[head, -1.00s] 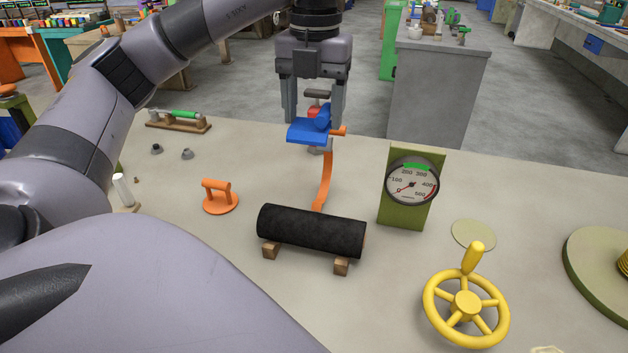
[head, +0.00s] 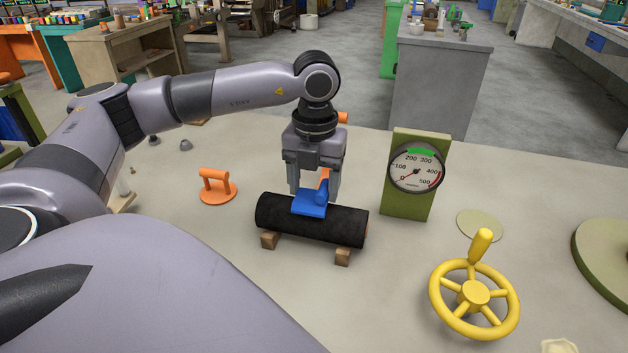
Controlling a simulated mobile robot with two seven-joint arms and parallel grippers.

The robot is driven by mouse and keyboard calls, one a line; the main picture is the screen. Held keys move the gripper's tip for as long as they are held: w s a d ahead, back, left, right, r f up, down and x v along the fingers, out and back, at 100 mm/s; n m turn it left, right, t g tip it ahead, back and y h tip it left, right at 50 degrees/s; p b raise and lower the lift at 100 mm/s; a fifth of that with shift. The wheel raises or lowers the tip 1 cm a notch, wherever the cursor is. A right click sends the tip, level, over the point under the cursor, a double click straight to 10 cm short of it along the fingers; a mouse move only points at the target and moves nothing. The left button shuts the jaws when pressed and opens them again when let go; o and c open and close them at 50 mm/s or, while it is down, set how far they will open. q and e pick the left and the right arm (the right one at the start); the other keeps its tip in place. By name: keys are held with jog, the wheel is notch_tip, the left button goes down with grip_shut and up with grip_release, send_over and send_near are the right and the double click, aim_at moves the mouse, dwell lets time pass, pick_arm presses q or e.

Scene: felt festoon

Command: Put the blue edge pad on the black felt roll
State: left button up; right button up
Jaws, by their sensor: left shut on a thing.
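The black felt roll (head: 340,229) lies on two small wooden blocks on the table, in the middle of the head view. The blue edge pad (head: 309,206) is at the top of the roll, a little left of its middle. It appears to touch the roll, but I cannot tell whether the roll bears its weight. My left gripper (head: 315,192) is above the roll, pointing down, and is shut on the blue edge pad. My right gripper is not in view.
A gauge on a green stand (head: 410,207) stands right of the roll. A yellow handwheel (head: 475,292) is at the front right. An orange handle (head: 217,189) is to the left. A flat pale disc (head: 480,224) lies right of the gauge.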

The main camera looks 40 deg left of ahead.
pick_arm(q)
jog(key=shift+f, duration=0.2)
jog(key=shift+f, duration=0.1)
jog(key=shift+f+b, duration=0.25)
jog(key=shift+b, duration=0.05)
jog(key=o, duration=1.1)
jog(key=shift+c, duration=0.2)
jog(key=shift+r, duration=0.1)
notch_tip(320, 180, up, 13)
jog(key=shift+f+p, duration=0.2)
jog(key=shift+p, duration=0.15)
jog(key=shift+d+f, duration=0.1)
jog(key=shift+d, duration=0.05)
